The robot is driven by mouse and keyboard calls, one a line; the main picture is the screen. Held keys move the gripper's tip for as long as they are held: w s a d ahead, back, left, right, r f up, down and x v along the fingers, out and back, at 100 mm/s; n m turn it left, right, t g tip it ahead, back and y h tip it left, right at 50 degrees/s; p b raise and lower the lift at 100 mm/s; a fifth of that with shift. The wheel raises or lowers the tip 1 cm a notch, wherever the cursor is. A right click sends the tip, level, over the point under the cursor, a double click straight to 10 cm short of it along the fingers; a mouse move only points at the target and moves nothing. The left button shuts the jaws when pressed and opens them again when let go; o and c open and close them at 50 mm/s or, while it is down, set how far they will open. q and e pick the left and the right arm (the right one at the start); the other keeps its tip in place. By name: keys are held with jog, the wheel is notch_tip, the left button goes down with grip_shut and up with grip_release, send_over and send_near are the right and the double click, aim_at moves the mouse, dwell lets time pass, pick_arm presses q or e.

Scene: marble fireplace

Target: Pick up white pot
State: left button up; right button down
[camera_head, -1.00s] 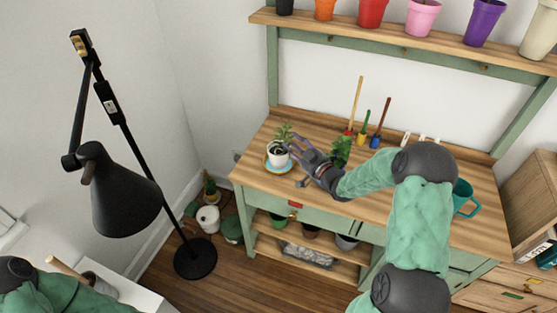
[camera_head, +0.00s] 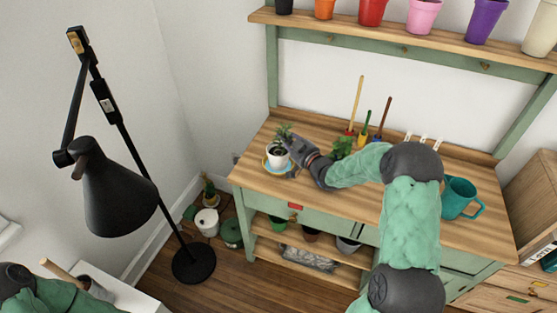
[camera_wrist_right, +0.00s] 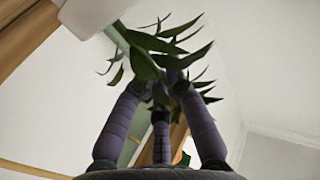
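The white pot (camera_head: 277,158) holds a small leafy plant and stands upright on a blue-and-yellow saucer (camera_head: 268,169) at the left end of the wooden workbench. My right gripper (camera_head: 289,146) is at the pot's right side, its dark fingers at rim and plant height. In the right wrist view three fingers (camera_wrist_right: 168,85) lean inward toward the plant's green leaves (camera_wrist_right: 160,48). The leaves hide the fingertips, so I cannot tell whether they close on anything.
A green plant (camera_head: 341,147) stands close to my right forearm. Small hand tools (camera_head: 363,137) stand behind it, and a teal watering can (camera_head: 459,198) is at the right. A black floor lamp (camera_head: 122,200) stands left of the bench. The front left bench top is clear.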

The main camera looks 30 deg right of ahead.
jog(key=shift+r, duration=0.25)
